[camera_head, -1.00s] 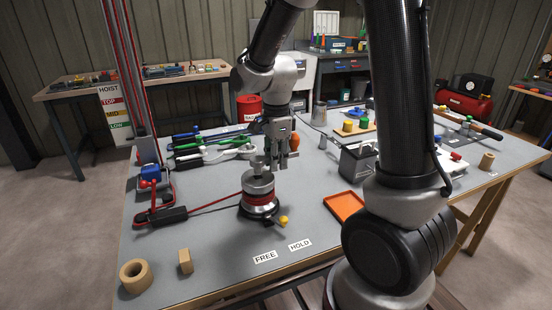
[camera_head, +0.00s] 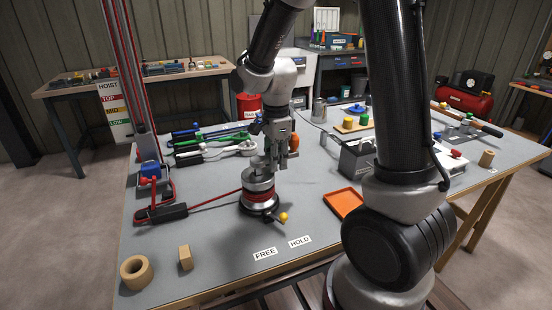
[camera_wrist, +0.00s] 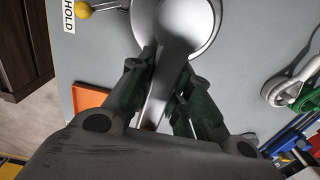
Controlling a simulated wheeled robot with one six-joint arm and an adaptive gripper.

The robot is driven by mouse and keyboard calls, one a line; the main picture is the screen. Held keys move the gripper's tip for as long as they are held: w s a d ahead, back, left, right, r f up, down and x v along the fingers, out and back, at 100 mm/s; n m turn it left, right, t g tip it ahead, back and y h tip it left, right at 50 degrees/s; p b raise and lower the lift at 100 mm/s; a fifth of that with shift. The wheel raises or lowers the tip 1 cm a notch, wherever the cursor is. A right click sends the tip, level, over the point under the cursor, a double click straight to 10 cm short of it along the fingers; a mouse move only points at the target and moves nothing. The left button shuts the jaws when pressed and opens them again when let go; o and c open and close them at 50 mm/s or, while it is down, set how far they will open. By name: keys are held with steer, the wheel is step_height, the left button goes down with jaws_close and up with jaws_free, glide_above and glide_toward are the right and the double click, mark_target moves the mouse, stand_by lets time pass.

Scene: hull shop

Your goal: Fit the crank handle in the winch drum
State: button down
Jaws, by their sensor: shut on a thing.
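The winch drum (camera_head: 259,201) stands on the bench with red rope around it and a dark base with a yellow-knobbed lever. My gripper (camera_head: 283,163) is just right of and above the drum top. It is shut on the crank handle (camera_wrist: 157,100), a shiny metal bar between the fingers in the wrist view. The bar's broad rounded end lies over the drum (camera_wrist: 213,22) there. In the head view a grey metal end (camera_head: 257,164) shows at the drum top. I cannot tell whether it is seated or just above.
A small wooden block (camera_head: 185,258) and a tan ring (camera_head: 136,272) lie at front left. FREE (camera_head: 265,254) and HOLD (camera_head: 300,241) labels lie in front. An orange tray (camera_head: 344,204) is to the right. Green and white-handled tools (camera_head: 215,143) lie behind. A grey box (camera_head: 357,160) stands right.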

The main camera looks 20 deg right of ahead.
steer(key=shift+f, duration=0.35)
stand_by(0.7)
steer(key=c, duration=0.8)
jaws_free()
steer(key=shift+r, duration=4)
jaws_close()
steer(key=shift+f, duration=0.4)
